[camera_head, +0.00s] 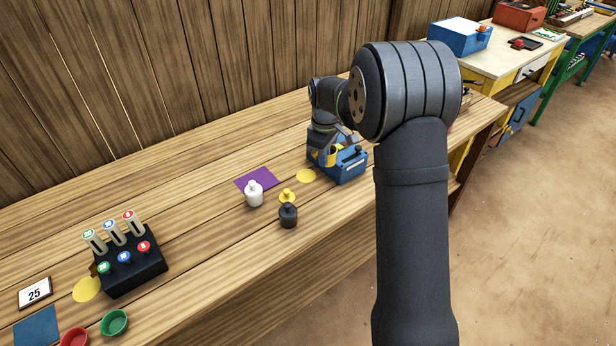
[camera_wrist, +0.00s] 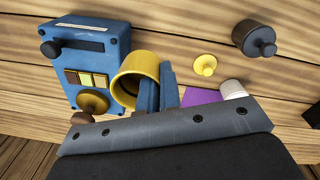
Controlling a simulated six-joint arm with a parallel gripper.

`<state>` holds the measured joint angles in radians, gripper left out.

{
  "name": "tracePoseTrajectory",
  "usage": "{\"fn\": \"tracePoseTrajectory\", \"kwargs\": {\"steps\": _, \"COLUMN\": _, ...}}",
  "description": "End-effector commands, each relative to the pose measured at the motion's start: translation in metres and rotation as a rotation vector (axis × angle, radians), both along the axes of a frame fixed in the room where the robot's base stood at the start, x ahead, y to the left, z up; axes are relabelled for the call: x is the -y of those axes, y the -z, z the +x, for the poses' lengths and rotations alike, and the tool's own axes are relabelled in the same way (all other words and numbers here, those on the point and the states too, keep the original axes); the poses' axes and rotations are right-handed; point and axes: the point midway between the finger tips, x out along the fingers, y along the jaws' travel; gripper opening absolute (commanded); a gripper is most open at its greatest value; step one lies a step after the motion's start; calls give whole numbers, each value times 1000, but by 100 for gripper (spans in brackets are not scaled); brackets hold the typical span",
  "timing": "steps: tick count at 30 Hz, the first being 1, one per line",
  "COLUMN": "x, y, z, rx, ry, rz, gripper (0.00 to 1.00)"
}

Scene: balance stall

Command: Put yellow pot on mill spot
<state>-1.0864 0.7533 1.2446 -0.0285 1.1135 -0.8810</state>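The yellow pot (camera_wrist: 132,75) is a round open cup, tilted in the wrist view. My gripper (camera_wrist: 158,92) has its two fingers about the pot's wall, one inside the mouth and one outside. In the head view the pot (camera_head: 325,157) shows partly behind my gripper (camera_head: 322,143), close to the left side of the blue mill box (camera_head: 351,166). The mill (camera_wrist: 88,50) also shows in the wrist view, with a dark knob and coloured buttons. A flat yellow round spot (camera_head: 306,176) lies on the table left of the mill. Whether the pot touches anything below cannot be told.
A small yellow knobbed piece (camera_head: 287,194), a dark weight (camera_head: 288,216) and a white weight (camera_head: 254,195) stand left of the spot. A purple mat (camera_head: 250,178) lies behind.

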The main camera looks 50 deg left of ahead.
Motion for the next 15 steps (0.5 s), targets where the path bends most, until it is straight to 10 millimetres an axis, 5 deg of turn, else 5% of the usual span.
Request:
{"fn": "tracePoseTrajectory", "kwargs": {"steps": 6, "x": -59, "y": 5, "z": -9, "rx": 1, "ry": -24, "rz": 2, "gripper": 0}}
{"fn": "tracePoseTrajectory", "kwargs": {"steps": 15, "x": -82, "y": 24, "z": -16, "rx": 1, "ry": -32, "rz": -2, "gripper": 0}}
